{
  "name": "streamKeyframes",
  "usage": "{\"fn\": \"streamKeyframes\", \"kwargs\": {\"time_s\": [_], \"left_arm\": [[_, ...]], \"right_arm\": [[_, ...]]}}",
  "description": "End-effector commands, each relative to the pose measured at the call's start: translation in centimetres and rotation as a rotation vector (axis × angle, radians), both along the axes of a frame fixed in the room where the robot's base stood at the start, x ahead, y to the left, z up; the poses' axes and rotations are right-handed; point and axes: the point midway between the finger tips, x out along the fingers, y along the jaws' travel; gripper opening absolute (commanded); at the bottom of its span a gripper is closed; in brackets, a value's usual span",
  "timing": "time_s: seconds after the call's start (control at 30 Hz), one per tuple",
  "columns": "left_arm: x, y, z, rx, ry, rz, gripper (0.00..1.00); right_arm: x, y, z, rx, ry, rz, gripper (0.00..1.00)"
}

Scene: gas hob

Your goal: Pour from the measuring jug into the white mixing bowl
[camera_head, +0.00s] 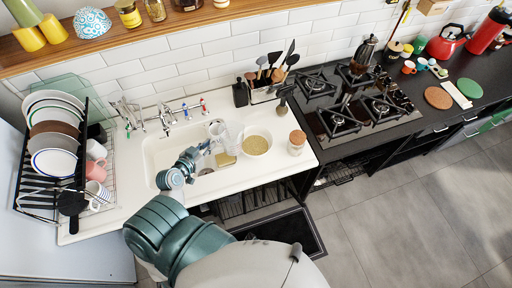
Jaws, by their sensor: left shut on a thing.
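My left gripper (208,147) reaches in over the white counter by the sink. It is shut on the clear measuring jug (228,132), which looks see-through and pale. The jug is just left of the white mixing bowl (257,154). The bowl stands upright on the counter right of the sink and has something beige-yellow inside. I cannot tell how far the jug is tilted, or what is in it. The fingertips are small and partly hidden at the jug. My right gripper is not in view.
A jar with a brown lid (297,143) stands right of the bowl. The sink (165,150) and a dish rack (45,190) are left. A utensil holder (264,92) is behind, and the gas hob (345,105) is right.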

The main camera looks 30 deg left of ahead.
Motion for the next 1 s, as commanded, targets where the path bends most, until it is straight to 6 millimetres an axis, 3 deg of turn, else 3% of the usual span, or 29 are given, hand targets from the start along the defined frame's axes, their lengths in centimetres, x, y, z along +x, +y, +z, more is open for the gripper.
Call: {"fn": "streamKeyframes", "kwargs": {"time_s": [0.03,0.37,0.7,1.0], "left_arm": [[0.0,0.0,-1.1,-0.011,-0.017,0.000,0.00],[0.0,0.0,0.3,-0.012,-0.021,-0.001,0.00],[0.0,0.0,3.8,-0.012,-0.019,-0.001,0.00],[0.0,0.0,3.7,-0.012,-0.019,-0.001,0.00]], "right_arm": [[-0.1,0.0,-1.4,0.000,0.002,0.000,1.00],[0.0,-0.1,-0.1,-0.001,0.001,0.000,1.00],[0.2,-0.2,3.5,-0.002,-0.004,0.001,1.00],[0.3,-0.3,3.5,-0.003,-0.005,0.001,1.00]]}}
